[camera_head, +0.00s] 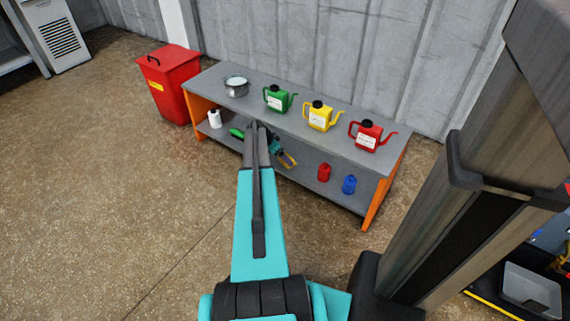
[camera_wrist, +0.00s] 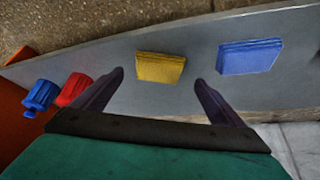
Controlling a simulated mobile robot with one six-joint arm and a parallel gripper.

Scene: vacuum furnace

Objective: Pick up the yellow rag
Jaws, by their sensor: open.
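The yellow rag (camera_wrist: 162,67) is a folded flat pad lying on the grey lower shelf (camera_wrist: 215,95) in the wrist view. My gripper (camera_wrist: 159,78) is open, with one finger to each side of the rag in that view. Nothing is between the fingers, and the height of the gap to the rag is hard to judge. In the head view my gripper (camera_head: 280,148) is partly hidden under the bench top, with a small yellowish patch beside it that I cannot identify for sure.
A folded blue rag (camera_wrist: 249,57) lies to the right. A red bottle (camera_head: 323,172) and a blue bottle (camera_head: 349,185) stand on the lower shelf. The bench top (camera_head: 210,82) above holds a pot (camera_head: 236,87) and green, yellow and red cans. A red bin (camera_head: 170,88) stands left.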

